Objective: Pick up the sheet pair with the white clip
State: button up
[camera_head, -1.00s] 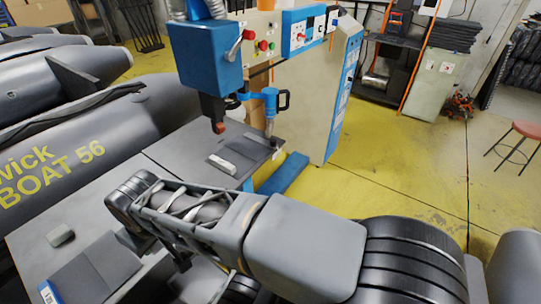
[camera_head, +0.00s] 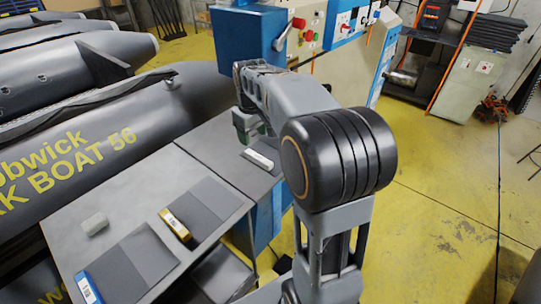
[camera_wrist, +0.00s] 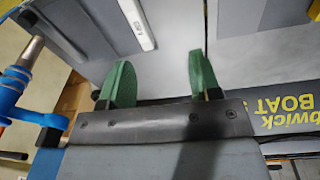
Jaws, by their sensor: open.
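The white clip (camera_head: 262,159) lies on the machine's worktable, at the edge of its dark sheet pair, which my arm mostly hides in the head view. In the wrist view the white clip (camera_wrist: 136,24) is at the top, left of centre, on the dark sheets (camera_wrist: 100,24), which run out of the frame. My gripper (camera_wrist: 161,60) is open, its two green fingers apart with nothing between them. The clip appears just beyond the fingertips, nearer the left finger, and apart from them. In the head view my gripper (camera_head: 246,130) is partly hidden behind my arm.
A yellow-clip sheet pair (camera_head: 208,200) and a blue-clip sheet pair (camera_head: 147,254) lie on the grey table, with a small grey block (camera_head: 95,223). The blue welding machine (camera_head: 248,40) stands behind my gripper. A grey boat (camera_head: 110,135) lies along the left.

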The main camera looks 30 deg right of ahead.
jog(key=n+g, duration=0.1)
send_over(258, 157)
notch_tip(258, 157, down, 3)
jog(key=f, duration=0.7)
jog(key=shift+d+f, duration=0.25)
jog(key=shift+f, duration=0.15)
jog(key=shift+a+f, duration=0.15)
jog(key=shift+f, duration=2.9)
jog(key=c, duration=1)
jog(key=shift+w, duration=0.1)
grip_shut()
jog(key=shift+r, duration=0.15)
